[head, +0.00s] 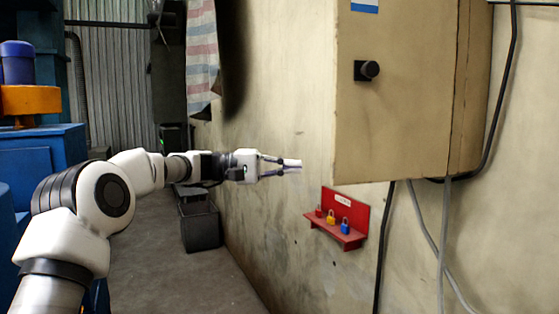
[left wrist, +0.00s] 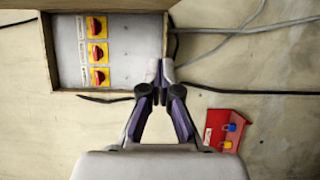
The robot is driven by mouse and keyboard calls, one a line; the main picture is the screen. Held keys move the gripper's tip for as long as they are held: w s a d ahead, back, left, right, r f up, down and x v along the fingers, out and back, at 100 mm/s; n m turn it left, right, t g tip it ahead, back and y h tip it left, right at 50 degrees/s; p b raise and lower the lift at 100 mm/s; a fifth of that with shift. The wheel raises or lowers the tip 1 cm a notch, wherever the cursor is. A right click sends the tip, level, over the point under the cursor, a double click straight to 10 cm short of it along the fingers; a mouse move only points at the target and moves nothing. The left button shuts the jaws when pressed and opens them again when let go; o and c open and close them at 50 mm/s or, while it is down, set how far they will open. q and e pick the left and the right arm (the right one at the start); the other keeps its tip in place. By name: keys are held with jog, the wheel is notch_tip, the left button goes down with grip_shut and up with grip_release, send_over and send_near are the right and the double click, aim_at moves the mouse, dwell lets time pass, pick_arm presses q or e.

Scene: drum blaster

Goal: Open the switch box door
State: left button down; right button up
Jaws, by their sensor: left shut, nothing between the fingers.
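The beige switch box (head: 472,90) is fixed to the wall at the right of the head view. Its door (head: 400,110) stands open, swung out from the wall, with its outer face and black knob (head: 370,70) towards me. In the left wrist view the open box shows a grey panel (left wrist: 70,50) with three red rotary switches (left wrist: 97,52) on yellow plates. My left gripper (head: 295,164) is shut and empty, beyond the door's left edge in the head view. In the left wrist view its fingertips (left wrist: 160,72) overlap the box's right rim; contact cannot be told. My right gripper is not in view.
A red padlock rack (head: 345,218) with several padlocks hangs on the wall below the box. Cables (head: 440,250) run down the wall under it. A striped cloth (head: 202,45) hangs farther back. Blue machinery (head: 45,150) stands at the left.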

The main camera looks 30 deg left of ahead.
pick_arm(q)
jog(key=s+d+p, duration=0.1)
jog(key=d+p, duration=0.2)
jog(key=d, duration=0.4)
jog(key=shift+s+p, duration=0.25)
jog(key=shift+p, duration=0.1)
jog(key=shift+w, duration=0.15)
